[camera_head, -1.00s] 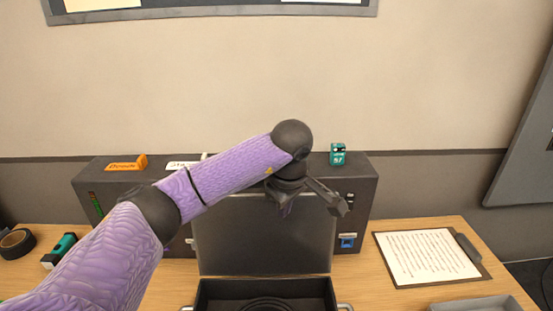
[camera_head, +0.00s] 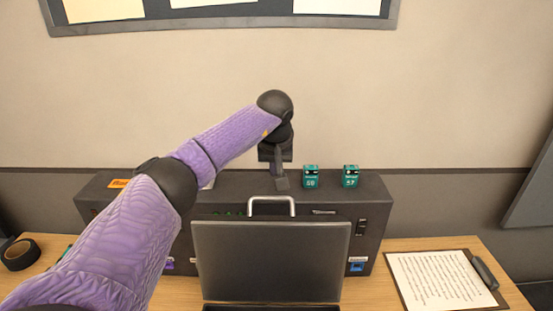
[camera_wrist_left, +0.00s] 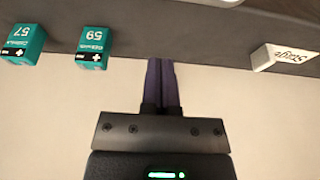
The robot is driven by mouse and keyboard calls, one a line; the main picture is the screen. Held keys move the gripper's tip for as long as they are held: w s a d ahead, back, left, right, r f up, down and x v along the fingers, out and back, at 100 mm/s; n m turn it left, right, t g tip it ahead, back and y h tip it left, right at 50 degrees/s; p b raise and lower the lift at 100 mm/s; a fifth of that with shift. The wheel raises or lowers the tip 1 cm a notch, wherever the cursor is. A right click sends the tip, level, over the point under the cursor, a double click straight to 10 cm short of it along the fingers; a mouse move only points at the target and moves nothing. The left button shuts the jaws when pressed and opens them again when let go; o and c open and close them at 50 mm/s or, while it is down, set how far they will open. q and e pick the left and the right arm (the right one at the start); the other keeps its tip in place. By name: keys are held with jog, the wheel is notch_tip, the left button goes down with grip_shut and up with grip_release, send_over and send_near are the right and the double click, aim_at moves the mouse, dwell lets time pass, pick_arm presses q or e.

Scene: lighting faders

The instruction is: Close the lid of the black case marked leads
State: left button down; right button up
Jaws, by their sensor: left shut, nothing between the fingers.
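The black case's lid (camera_head: 270,262) stands raised, its dark inner face toward me, with a silver handle (camera_head: 271,203) above its top edge. Only a strip of the case's lower part shows at the bottom of the head view; no leads marking is readable. My left gripper (camera_head: 281,182) is above and behind the lid's top edge, over the grey console, just beyond the handle. It is shut and empty; its closed fingers also show in the left wrist view (camera_wrist_left: 162,70), pointing toward the console top. My right gripper is out of view.
The wide console (camera_head: 364,203) stands behind the lid. Two teal boxes (camera_head: 311,177) (camera_head: 350,176) sit on it right of my gripper. A white Stage block (camera_wrist_left: 284,58) shows in the wrist view. A clipboard (camera_head: 440,281) lies right, black tape (camera_head: 18,253) left.

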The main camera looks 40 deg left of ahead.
pick_arm(q)
jog(key=x, duration=0.4)
jog(key=shift+f, duration=0.1)
jog(key=s+d, duration=0.2)
jog(key=s, duration=0.1)
jog(key=shift+s+d+r+p, duration=0.15)
jog(key=shift+d+r+p, duration=0.05)
jog(key=shift+d+p, duration=0.2)
jog(key=shift+a, duration=0.15)
